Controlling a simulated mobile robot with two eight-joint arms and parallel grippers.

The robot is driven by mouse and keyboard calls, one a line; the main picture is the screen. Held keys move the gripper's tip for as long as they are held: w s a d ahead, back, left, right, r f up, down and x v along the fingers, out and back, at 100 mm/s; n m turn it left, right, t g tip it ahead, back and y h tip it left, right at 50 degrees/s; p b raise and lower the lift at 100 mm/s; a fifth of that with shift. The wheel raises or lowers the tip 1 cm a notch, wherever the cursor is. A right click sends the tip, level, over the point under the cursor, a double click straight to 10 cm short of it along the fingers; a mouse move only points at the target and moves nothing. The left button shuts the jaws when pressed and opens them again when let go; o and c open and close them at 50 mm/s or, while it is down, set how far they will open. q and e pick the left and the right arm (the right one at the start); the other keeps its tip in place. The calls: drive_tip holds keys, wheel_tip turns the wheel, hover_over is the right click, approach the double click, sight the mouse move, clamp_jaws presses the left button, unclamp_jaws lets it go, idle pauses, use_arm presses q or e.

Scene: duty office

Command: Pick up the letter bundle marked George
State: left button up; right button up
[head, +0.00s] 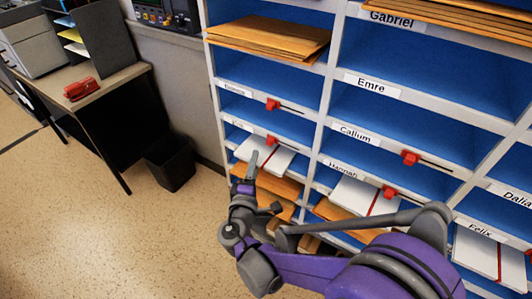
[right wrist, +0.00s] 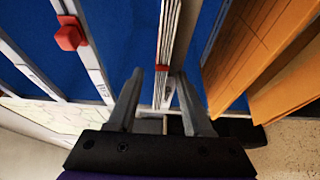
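A white letter bundle with a red band (head: 277,158) lies in a blue compartment low in the left column of the shelf (head: 322,130). My right gripper (head: 254,168) is at the front of this compartment. In the right wrist view, the open fingers of the right gripper (right wrist: 160,82) stand on either side of the bundle's edge (right wrist: 171,45), with gaps showing. I cannot read the name George on any bundle or label. Another white bundle (head: 352,195) lies near the Hannah label, and one (head: 478,253) below the Felix label. My left gripper is not in view.
Orange envelopes lie at the top left (head: 268,38) and below the bundle (head: 268,182). Red sliders (head: 409,158) stick out from the shelf edges. The floor at left is clear.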

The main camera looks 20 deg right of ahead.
clamp_jaws()
drive_tip(key=shift+r, duration=0.15)
idle(0.4)
